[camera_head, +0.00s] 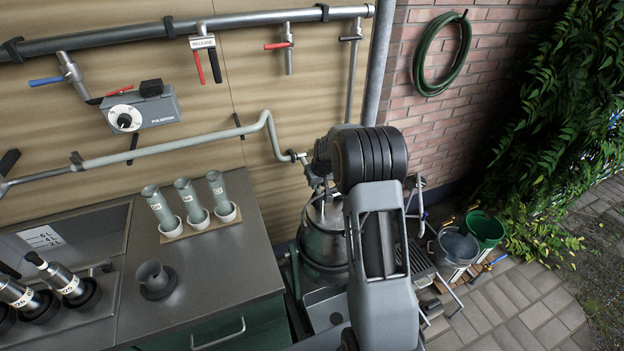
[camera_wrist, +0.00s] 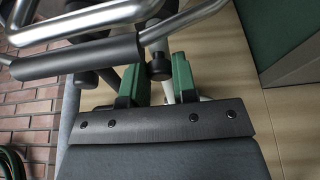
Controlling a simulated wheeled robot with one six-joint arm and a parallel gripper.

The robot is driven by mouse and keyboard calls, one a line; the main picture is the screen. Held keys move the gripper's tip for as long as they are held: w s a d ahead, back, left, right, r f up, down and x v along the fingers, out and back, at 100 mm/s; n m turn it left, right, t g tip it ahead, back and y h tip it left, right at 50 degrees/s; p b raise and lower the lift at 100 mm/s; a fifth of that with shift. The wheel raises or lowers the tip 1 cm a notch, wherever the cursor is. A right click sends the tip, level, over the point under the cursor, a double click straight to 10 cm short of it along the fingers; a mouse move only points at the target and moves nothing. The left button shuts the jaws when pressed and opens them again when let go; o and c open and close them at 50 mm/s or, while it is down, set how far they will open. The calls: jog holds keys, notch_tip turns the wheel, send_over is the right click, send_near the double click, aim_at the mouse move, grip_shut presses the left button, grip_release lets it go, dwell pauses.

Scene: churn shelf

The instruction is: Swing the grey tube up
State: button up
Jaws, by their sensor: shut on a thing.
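A pale grey tube (camera_head: 165,151) runs along the cream wall in the head view. It bends up, then drops at its right end beside the metal churn (camera_head: 325,238). My gripper is hidden behind my arm in the head view. In the wrist view, my gripper's green fingers (camera_wrist: 157,82) stand on either side of a dark round-ended piece (camera_wrist: 158,68). A paler tubular part shows just behind it. The palm hides part of the grip, so how the held part joins the grey tube is unclear.
In the wrist view, a dark-sleeved bar (camera_wrist: 80,58) and bright bent metal tubing (camera_wrist: 100,20) lie close beyond the fingers. The counter (camera_head: 195,265) with three cups is at left. Buckets (camera_head: 484,230) stand on the paving at right; a pulsator box (camera_head: 140,108) is on the wall.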

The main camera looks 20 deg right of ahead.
jog(key=shift+w+r+p, duration=0.2)
jog(key=shift+r+p, duration=0.5)
jog(key=shift+r, duration=1.15)
jog(key=shift+w+r+p, duration=0.2)
jog(key=shift+r+p, duration=0.2)
jog(key=shift+r, duration=0.25)
jog(key=shift+w+r+p, duration=0.15)
jog(key=shift+r+p, duration=0.25)
jog(key=shift+r, duration=0.2)
jog(key=shift+w+r, duration=0.1)
jog(key=shift+r, duration=0.15)
jog(key=r, duration=0.1)
jog(key=w+r+p, duration=0.1)
jog(key=p, duration=0.1)
jog(key=shift+w+r, duration=0.25)
jog(key=shift+r, duration=0.15)
